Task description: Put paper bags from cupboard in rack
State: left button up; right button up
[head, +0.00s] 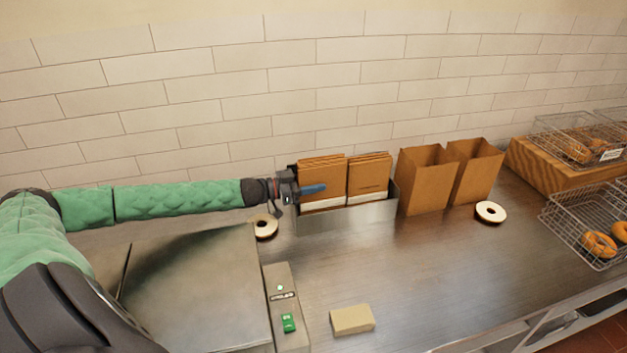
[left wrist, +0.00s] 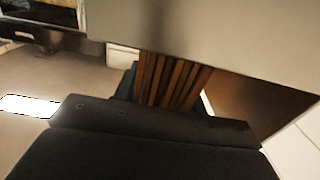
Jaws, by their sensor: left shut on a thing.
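Folded brown paper bags stand upright in a metal rack (head: 347,220) against the wall, as a left stack (head: 322,172) and a right stack (head: 369,172). My left gripper (head: 314,189) is at the left stack, its blue-tipped finger across the front bag. It is shut on paper bags there; how many cannot be told. The left wrist view shows several bag edges (left wrist: 170,80) side by side close to the dark gripper body; the fingertips are mostly hidden. The cupboard is not identifiable. My right gripper is out of view.
Two open brown bags (head: 424,181) stand right of the rack. Tape-like rolls (head: 490,212) lie on the metal counter, one near my left wrist (head: 265,226). A tan block (head: 352,320) lies in front. Wire baskets (head: 590,222) with bagels are at right. The middle counter is clear.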

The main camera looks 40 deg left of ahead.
pick_arm(q)
jog(key=shift+f, duration=0.1)
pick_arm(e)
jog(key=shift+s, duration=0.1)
pick_arm(q)
jog(key=shift+f, duration=0.45)
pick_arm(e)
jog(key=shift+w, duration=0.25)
pick_arm(q)
jog(key=shift+f, duration=0.15)
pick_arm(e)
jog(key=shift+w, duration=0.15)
pick_arm(q)
jog(key=o, duration=1.2)
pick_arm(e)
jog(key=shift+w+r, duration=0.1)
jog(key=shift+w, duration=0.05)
